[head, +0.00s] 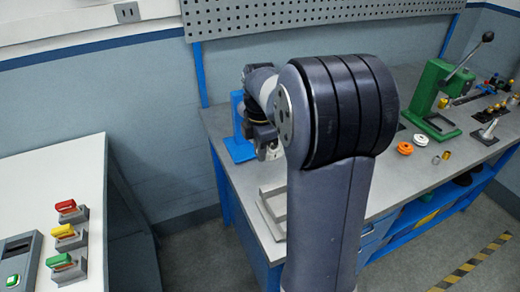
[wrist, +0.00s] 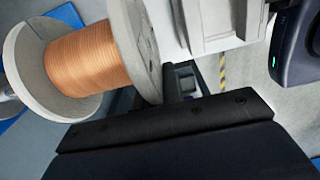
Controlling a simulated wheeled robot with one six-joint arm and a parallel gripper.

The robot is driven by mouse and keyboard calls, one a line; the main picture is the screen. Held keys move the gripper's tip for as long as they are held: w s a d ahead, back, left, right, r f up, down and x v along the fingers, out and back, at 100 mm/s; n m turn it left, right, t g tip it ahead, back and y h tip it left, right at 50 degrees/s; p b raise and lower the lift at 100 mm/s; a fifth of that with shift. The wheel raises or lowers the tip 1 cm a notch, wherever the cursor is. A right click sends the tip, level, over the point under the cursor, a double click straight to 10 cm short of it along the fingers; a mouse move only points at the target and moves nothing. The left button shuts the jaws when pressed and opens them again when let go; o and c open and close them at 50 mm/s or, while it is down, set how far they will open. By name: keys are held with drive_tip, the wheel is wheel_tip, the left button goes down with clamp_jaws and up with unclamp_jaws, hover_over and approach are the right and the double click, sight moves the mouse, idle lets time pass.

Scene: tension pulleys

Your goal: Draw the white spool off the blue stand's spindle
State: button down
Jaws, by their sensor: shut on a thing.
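The white spool (wrist: 137,45), wound with copper-coloured wire, fills the upper left of the wrist view. Its near flange is by my gripper (wrist: 178,85), which is shut on the spool; the contact itself is mostly hidden. A grey metal piece, seemingly the spindle (wrist: 8,104), shows just beyond the far flange. I cannot tell how much of it is inside the spool. Blue parts of the stand (wrist: 66,15) show behind the spool. In the head view the blue stand (head: 238,142) is on the bench's left end, with my gripper (head: 264,138) just right of it.
A light grey tray or frame (head: 268,222) lies at the bench's front left edge. A green press (head: 432,95), an orange ring (head: 405,148) and a white ring (head: 420,139) are farther right. A white side table (head: 30,190) with coloured switches stands left, across a gap.

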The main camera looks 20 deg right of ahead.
drive_tip(key=shift+s, duration=1.7)
drive_tip(key=shift+s, duration=1.75)
drive_tip(key=shift+s, duration=0.15)
drive_tip(key=shift+s, duration=1.65)
drive_tip(key=shift+s, duration=0.1)
drive_tip(key=shift+s, duration=1.85)
drive_tip(key=shift+r, duration=0.1)
